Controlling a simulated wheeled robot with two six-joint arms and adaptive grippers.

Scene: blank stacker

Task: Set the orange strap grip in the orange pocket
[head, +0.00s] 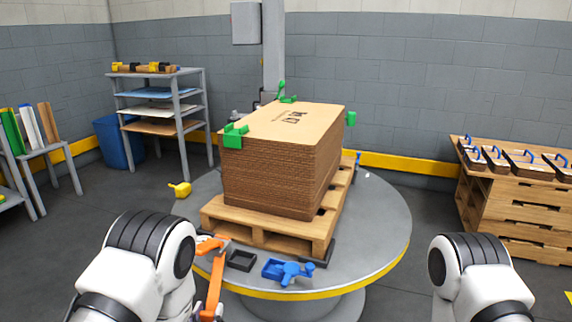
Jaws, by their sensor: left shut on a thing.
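The orange strap grip (214,285) shows as a long orange bar beside my left arm, at the near left edge of the round table. My left gripper (207,309) is shut on it, mostly hidden behind my own arm. The orange pocket (211,243) seems to be the orange piece on the table just above the bar, partly covered by my arm. The picture does not show clearly whether the bar touches it. My right arm comes in at the lower right, but its gripper is out of view.
A black pocket (241,261) and a blue pocket (272,269) with a blue grip (291,272) lie to the right on the round table (385,235). A wooden pallet (262,238) bears a cardboard stack (270,180) with green corner pieces behind them. A yellow piece (181,189) lies at left.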

